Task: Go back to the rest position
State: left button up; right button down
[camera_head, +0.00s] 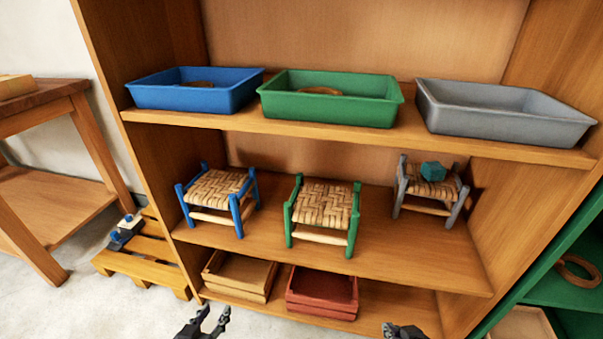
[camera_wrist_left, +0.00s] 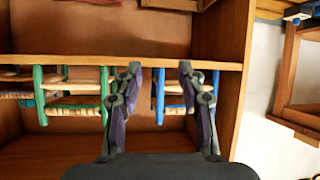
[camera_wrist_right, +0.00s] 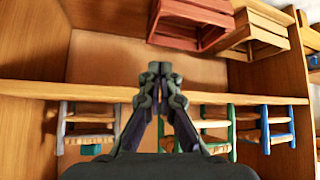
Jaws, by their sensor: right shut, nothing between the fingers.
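My left gripper (camera_head: 210,316) is at the bottom of the head view, in front of the shelf unit. Its fingers stand apart and are empty in the left wrist view (camera_wrist_left: 160,68). My right gripper (camera_head: 392,328) is at the bottom edge, further right, and only its tip shows. In the right wrist view (camera_wrist_right: 159,68) its fingers are together with nothing between them. Both grippers are apart from the shelf items. On the middle shelf stand a blue stool (camera_head: 216,188), a green stool (camera_head: 323,204) and a grey stool (camera_head: 425,209), all with woven seats. A teal block (camera_head: 433,171) lies on the grey stool.
A blue tray (camera_head: 190,97), a green tray (camera_head: 325,108) and a grey tray (camera_head: 500,125) stand on the top shelf. A tan crate (camera_head: 238,280) and a red crate (camera_head: 322,299) stand low down. A wooden table (camera_head: 85,100) and a pallet (camera_head: 140,266) are at left.

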pick_arm(q)
jog(key=s+a+f+g+y+p, duration=0.1)
jog(key=s+a+f+g+p, duration=0.25)
jog(key=p, duration=0.65)
jog(key=s+f+g+p, duration=0.2)
jog(key=s+f+p, duration=0.35)
jog(key=p, duration=0.55)
pick_arm(e)
jog(key=s+d+f+g, duration=0.2)
jog(key=s+d+f, duration=0.1)
jog(key=s+f, duration=0.3)
pick_arm(q)
jog(key=s+a+g+p, duration=0.2)
jog(key=s+p, duration=0.5)
jog(key=s, duration=0.4)
jog(key=s+a+g+p, duration=0.1)
jog(key=s+g+p, duration=0.2)
jog(key=s+p, duration=0.5)
jog(key=s, duration=0.3)
jog(key=shift+a+f+y, duration=0.15)
jog(key=shift+a+y, duration=0.25)
pick_arm(e)
jog(key=s+d+g, duration=0.1)
jog(key=s+g, duration=0.1)
jog(key=s, duration=0.9)
jog(key=s+d+f+g+h, duration=0.1)
jog(key=s+d+g, duration=0.1)
jog(key=s, duration=0.9)
jog(key=shift+d+m+g, duration=0.3)
jog(key=shift+g, duration=0.4)
